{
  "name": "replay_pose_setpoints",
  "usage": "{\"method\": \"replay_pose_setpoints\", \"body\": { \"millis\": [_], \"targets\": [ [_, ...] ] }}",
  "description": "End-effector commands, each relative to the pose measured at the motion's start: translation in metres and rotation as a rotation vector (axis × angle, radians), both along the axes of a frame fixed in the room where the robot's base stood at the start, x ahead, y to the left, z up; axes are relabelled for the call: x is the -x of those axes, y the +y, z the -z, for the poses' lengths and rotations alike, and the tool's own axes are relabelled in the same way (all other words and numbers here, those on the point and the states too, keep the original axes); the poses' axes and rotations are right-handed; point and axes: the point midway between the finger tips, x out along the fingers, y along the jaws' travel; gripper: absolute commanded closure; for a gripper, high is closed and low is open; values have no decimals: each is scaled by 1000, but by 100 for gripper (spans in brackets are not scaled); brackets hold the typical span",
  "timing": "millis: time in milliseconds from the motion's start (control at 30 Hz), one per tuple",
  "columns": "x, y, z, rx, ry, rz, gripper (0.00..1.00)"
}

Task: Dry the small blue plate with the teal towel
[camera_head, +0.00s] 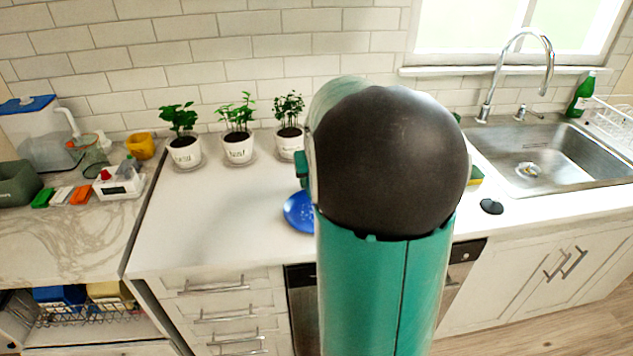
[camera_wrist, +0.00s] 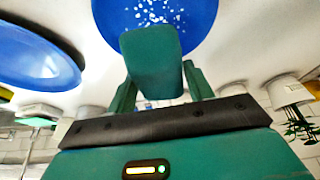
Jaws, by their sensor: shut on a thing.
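A blue plate (camera_head: 298,212) lies on the white counter, partly hidden by my arm in the head view. In the wrist view, a blue plate (camera_wrist: 185,25) with white droplet-like spots is at the top. My gripper (camera_wrist: 158,88) is shut on a teal block-like piece, which looks like the teal towel (camera_wrist: 152,60). The towel overlaps the near part of the spotted plate in the picture; I cannot tell if they touch. My arm hides the gripper and towel in the head view.
Another blue plate (camera_wrist: 40,50) shows at the left in the wrist view. Several potted plants, one of them the middle pot (camera_head: 238,150), stand along the back wall. A sink (camera_head: 550,150) is at the right. The counter left of the plate is clear.

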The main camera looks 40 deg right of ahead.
Motion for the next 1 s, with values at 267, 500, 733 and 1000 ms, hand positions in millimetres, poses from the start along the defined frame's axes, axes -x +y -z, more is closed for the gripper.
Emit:
{"method": "replay_pose_setpoints", "body": {
  "millis": [267,500,733,1000],
  "targets": [
    [0,0,-8,1,-2,0,66],
    [-1,0,-28,0,-2,1,66],
    [0,0,-30,0,0,1,66],
    [0,0,-30,0,0,1,66]
  ]
}}
